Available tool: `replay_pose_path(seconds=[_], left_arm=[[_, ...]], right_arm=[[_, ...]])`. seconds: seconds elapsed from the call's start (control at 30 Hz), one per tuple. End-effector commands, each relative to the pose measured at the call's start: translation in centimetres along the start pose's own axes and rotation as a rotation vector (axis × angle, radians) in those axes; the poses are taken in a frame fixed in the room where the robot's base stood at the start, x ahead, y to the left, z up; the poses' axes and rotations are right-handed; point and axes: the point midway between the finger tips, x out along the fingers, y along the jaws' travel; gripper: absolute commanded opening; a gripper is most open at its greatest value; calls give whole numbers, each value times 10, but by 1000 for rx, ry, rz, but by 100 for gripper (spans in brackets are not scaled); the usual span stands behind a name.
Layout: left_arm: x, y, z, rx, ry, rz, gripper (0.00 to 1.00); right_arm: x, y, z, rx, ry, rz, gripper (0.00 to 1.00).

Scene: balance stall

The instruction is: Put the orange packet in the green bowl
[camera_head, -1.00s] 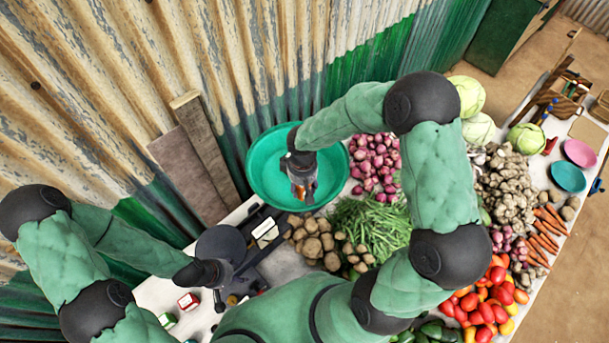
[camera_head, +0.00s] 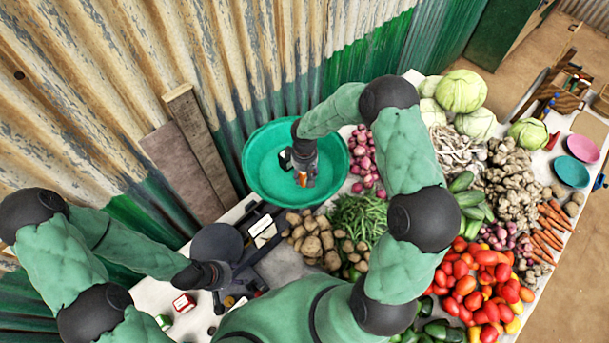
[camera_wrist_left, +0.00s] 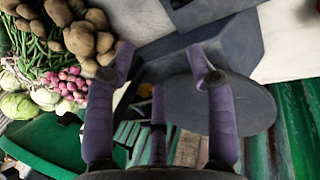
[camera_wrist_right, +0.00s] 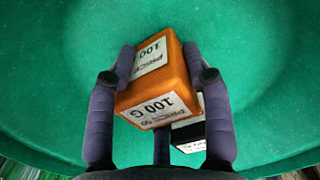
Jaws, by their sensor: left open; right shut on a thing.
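The orange packet (camera_wrist_right: 160,85) has white labels reading 100 G. My right gripper (camera_wrist_right: 160,75) is shut on it, with fingers on both sides. In the head view the packet (camera_head: 301,178) shows as a small orange patch at my right gripper (camera_head: 303,180). The green bowl (camera_head: 262,170) stands by the wall, and the gripper is over its inside. The bowl's inner wall (camera_wrist_right: 50,60) fills the right wrist view. Whether the packet touches the bowl is unclear. My left gripper (camera_head: 218,298) is open and empty near the scale; its fingers (camera_wrist_left: 165,65) are apart in the left wrist view.
A dark scale (camera_head: 217,243) stands left of the bowl. Potatoes (camera_head: 315,240), green beans (camera_head: 365,220) and onions (camera_head: 360,160) lie near the bowl's right side. A red and white packet (camera_head: 184,303) lies at the table's front left. A black and white block (camera_wrist_right: 188,135) shows behind the orange packet.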

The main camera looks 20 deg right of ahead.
Motion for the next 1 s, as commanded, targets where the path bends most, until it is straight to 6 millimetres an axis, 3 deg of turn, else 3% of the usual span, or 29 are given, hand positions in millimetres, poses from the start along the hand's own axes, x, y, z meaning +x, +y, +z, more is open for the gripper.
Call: replay_pose_path(seconds=[0.4, 0.43, 0.5, 0.87, 1.0], left_arm=[[5, -2, 0, 0, 0, 0, 55], [4, -1, 0, 0, 0, 0, 55], [4, -1, 0, 0, 0, 0, 55], [2, -1, 0, 0, 0, 0, 55], [-5, 2, 0, 0, 0, 0, 55]], right_arm=[[6, 1, -1, 1, 3, 2, 16], [5, 1, -1, 1, 2, 2, 59], [5, 1, -1, 1, 2, 2, 74], [4, 1, -1, 1, 2, 2, 74], [-8, 1, -1, 2, 4, 2, 74]])
